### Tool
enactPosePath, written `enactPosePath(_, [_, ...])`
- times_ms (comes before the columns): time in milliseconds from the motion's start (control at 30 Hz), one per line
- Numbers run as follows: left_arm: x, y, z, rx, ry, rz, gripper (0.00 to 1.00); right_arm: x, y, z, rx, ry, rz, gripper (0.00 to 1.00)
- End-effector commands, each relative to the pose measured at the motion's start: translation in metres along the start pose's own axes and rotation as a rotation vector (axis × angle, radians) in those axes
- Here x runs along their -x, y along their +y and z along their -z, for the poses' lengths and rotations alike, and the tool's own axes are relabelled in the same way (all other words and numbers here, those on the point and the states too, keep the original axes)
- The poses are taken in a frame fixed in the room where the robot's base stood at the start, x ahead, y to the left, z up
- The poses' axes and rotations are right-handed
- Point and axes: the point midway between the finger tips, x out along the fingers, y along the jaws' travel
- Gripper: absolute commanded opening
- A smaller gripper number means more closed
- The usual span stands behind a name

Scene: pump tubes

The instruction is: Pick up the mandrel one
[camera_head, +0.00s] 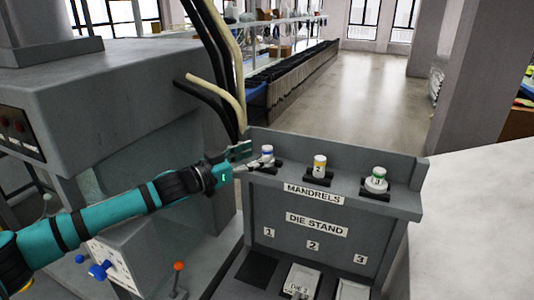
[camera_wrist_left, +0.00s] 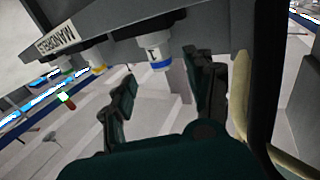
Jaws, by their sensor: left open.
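Mandrel one (camera_head: 267,152), white with a blue band, stands in the leftmost holder on the top ledge of the grey stand. It also shows in the left wrist view (camera_wrist_left: 159,54), marked 1, rotated in the picture. My left gripper (camera_head: 249,161) comes in from the left with its fingers apart and pointing at the mandrel. In the left wrist view the two dark fingers (camera_wrist_left: 166,90) are spread, and the mandrel appears between and beyond their tips. I see no finger closed on it. My right gripper is not in view.
Mandrel two (camera_head: 319,165), with a yellow band, and mandrel three (camera_head: 376,180), with a green band, stand to the right on the same ledge (camera_head: 345,193). Thick hoses (camera_head: 225,70) and a grey machine (camera_head: 120,100) are close on the left. Dies sit low at the front.

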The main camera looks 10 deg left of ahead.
Motion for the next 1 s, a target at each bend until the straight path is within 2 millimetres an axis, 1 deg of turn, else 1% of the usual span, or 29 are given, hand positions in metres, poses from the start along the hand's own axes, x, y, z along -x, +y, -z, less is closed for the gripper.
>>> enactPosePath(200, [-0.029, -0.003, 0.004, 0.003, -0.001, -0.001, 0.54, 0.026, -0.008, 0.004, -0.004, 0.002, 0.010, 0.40])
enactPosePath(333, [-0.045, -0.003, 0.002, 0.001, 0.000, -0.001, 0.54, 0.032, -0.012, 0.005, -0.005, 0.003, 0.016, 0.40])
enactPosePath(433, [-0.050, -0.003, 0.000, 0.001, 0.000, -0.001, 0.54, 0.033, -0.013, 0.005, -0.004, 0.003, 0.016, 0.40])
enactPosePath(633, [-0.051, -0.004, -0.001, 0.000, 0.000, 0.000, 0.54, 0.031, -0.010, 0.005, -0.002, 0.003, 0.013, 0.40])
enactPosePath(667, [-0.051, -0.004, -0.001, 0.000, 0.000, 0.000, 0.52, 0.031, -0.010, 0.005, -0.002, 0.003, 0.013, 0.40])
enactPosePath(1000, [-0.050, -0.004, -0.001, 0.000, 0.000, 0.000, 0.07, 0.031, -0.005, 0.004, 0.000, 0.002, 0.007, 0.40])
